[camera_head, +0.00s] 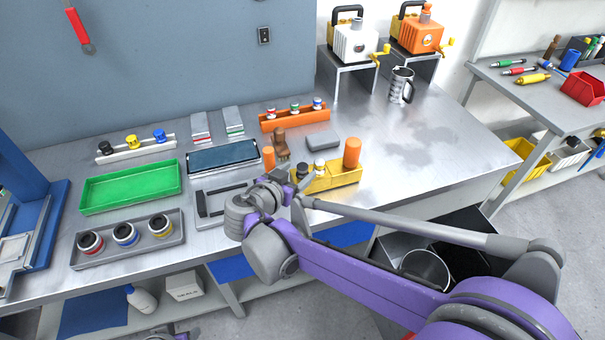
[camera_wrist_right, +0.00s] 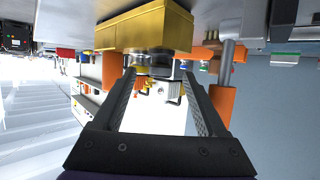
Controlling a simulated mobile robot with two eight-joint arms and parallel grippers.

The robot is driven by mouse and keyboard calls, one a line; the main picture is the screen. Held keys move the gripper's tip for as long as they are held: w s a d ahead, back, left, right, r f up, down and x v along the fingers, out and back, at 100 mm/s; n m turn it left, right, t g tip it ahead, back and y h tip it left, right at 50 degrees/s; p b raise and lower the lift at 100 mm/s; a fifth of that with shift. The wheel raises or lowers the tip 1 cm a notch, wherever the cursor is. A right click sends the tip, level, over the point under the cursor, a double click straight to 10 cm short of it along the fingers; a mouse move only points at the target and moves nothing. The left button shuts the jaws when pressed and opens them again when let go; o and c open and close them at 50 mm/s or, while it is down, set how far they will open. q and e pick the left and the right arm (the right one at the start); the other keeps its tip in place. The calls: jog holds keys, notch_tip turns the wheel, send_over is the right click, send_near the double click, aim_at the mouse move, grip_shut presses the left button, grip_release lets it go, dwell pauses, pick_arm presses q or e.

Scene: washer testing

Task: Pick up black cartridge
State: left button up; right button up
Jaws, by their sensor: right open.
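A yellow block (camera_head: 340,180) stands near the front of the bench with a small black-topped piece (camera_head: 302,172) and a pale, dark-banded piece (camera_head: 320,168) on it. The black-topped piece may be the black cartridge. Another black-topped piece (camera_head: 105,148) sits in the white rack at the back left. My right gripper (camera_wrist_right: 159,76) is open. In the right wrist view, which looks upside down, its fingers point toward the yellow block (camera_wrist_right: 145,30), with dark and metallic small parts (camera_wrist_right: 160,62) beyond and between the tips. Contact is not clear.
An orange cylinder (camera_head: 352,153) stands at the block's right end, and another (camera_head: 268,157) stands left of it. A green tray (camera_head: 130,187) and a grey tray (camera_head: 85,262) with ringed jars lie left. The bench's right part is clear before the mug (camera_head: 400,86).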

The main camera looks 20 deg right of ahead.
jog(key=shift+w+d+f, duration=0.3)
jog(key=shift+w+d, duration=0.15)
jog(key=shift+w, duration=0.05)
grip_shut()
